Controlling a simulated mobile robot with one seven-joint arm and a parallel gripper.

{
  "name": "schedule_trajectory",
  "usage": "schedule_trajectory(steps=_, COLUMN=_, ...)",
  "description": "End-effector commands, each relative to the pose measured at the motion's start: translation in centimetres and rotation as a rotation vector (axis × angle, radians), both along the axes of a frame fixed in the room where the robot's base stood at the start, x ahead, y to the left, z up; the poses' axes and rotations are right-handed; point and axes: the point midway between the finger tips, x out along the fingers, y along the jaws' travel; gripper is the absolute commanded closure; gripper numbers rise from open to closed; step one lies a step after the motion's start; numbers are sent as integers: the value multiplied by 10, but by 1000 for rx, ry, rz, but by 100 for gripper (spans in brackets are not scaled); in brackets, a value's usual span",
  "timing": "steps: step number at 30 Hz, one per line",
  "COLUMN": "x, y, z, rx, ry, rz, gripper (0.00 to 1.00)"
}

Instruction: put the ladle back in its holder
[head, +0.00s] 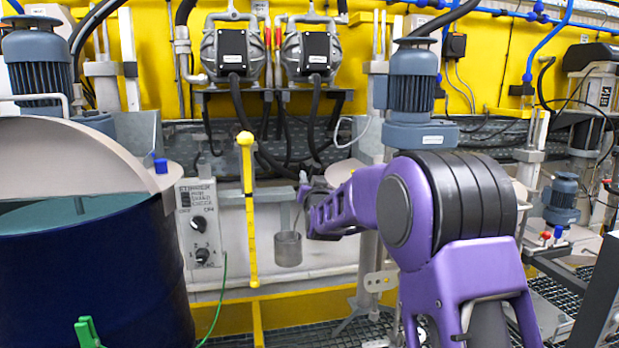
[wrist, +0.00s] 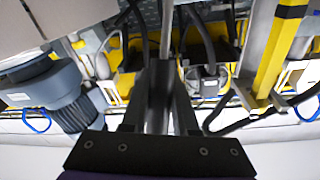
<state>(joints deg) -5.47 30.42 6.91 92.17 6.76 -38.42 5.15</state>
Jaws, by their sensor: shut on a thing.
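The ladle (head: 288,249) is a grey metal cup hanging low on a thin upright handle, in the middle of the head view. My gripper (head: 306,196) is shut on the upper part of its handle and holds it up in front of the light wall ledge. In the wrist view the dark fingers of my gripper (wrist: 159,75) are closed around the handle (wrist: 167,28), which runs away toward the top edge. The cup is not visible in the wrist view. I cannot tell for sure which thing is the ladle's holder.
A yellow upright post (head: 249,205) stands just left of the ladle. A control box (head: 199,224) with black knobs is further left, beside a large open blue drum (head: 90,275) with a raised lid (head: 70,160). Two pumps (head: 233,55) hang on the yellow wall, with hoses below them.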

Motion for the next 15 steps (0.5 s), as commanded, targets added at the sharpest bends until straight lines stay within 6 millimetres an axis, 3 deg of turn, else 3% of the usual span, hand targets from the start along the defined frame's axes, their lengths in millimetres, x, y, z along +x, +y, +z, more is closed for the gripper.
schedule_trajectory(steps=15, x=0, y=0, z=-15, rx=1, ry=-1, rz=0, gripper=100)
